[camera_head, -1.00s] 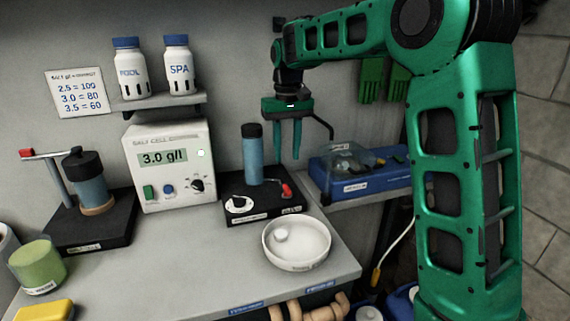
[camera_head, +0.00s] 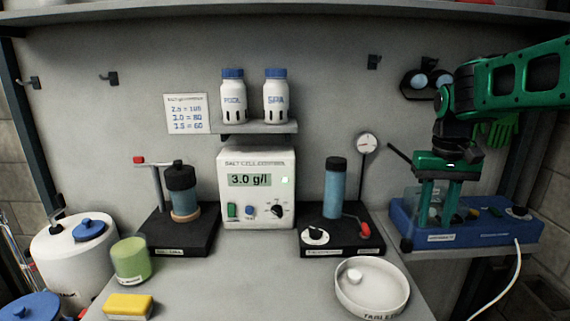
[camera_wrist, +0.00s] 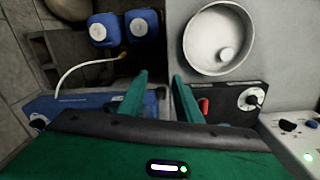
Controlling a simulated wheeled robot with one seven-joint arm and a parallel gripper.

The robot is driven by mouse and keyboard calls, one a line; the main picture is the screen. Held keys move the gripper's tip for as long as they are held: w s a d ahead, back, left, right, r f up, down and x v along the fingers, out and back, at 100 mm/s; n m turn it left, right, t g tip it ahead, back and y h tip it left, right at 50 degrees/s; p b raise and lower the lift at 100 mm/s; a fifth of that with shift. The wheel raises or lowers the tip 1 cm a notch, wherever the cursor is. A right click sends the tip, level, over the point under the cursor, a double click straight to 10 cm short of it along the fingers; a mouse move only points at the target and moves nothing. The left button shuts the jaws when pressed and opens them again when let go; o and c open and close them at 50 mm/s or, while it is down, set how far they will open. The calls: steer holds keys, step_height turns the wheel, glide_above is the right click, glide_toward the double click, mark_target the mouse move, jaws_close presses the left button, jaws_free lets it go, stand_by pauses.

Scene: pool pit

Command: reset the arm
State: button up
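My green arm reaches in from the right in the head view. My gripper (camera_head: 436,203) hangs pointing down in front of the blue case (camera_head: 470,232) at the right. Its two green fingers are apart with nothing between them. In the wrist view my gripper (camera_wrist: 160,80) also shows parted, empty fingers, with the white tablet dish (camera_wrist: 219,38) beyond them to the right. The lower part of the case is partly hidden behind the fingers.
The bench holds the control box (camera_head: 257,188) reading 3.0 g/l, a left black stand (camera_head: 182,238), a right black stand (camera_head: 340,240), the tablet dish (camera_head: 372,288), a green jar (camera_head: 131,261) and a yellow sponge (camera_head: 128,306). A shelf (camera_head: 258,128) carries POOL and SPA bottles.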

steer(key=s+d+f+m, duration=0.1)
steer(key=s+d+f, duration=0.1)
steer(key=s, duration=0.7)
steer(key=s+d+f+m, duration=0.1)
steer(key=s+f, duration=0.3)
steer(key=s, duration=0.5)
steer(key=s+d+f+m, duration=0.1)
steer(key=s+d+f, duration=0.1)
steer(key=s, duration=0.6)
steer(key=shift+s+d+f+m+y, duration=0.3)
steer(key=shift+s+d+f+m, duration=0.1)
steer(key=shift+f, duration=0.5)
